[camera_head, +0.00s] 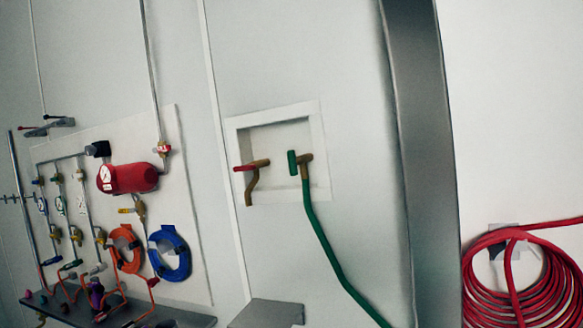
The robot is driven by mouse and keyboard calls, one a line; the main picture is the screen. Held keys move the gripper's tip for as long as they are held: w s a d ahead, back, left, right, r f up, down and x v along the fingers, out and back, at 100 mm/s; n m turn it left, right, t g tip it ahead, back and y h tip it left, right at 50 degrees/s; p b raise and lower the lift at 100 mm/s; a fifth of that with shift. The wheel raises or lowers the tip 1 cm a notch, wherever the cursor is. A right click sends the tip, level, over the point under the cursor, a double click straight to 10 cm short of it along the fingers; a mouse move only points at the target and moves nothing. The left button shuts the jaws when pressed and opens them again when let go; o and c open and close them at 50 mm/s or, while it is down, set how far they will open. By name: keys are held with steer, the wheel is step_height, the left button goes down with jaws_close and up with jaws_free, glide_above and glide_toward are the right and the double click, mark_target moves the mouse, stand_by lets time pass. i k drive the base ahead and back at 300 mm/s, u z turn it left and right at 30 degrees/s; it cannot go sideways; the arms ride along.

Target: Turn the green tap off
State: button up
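The green tap (292,163) is in the middle of the camera view, in a white-framed wall recess. Its green handle stands about upright on a brass body, and a green hose (325,246) runs down from it to the lower right. A tap with a red handle (250,167) sits just left of it in the same recess (322,120), with a bare brass spout pointing down. My gripper is not in view, and nothing touches the green tap.
A metal post (425,160) stands right of the recess, with a coiled red hose (520,285) beyond it. On the left, a wall panel (188,220) carries a red cylinder (130,178), valves and coiled hoses. A grey ledge (268,314) juts out below the taps.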

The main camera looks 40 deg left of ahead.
mark_target(293, 162)
steer(key=u, duration=0.5)
steer(key=i, duration=1.1)
steer(key=z, duration=0.45)
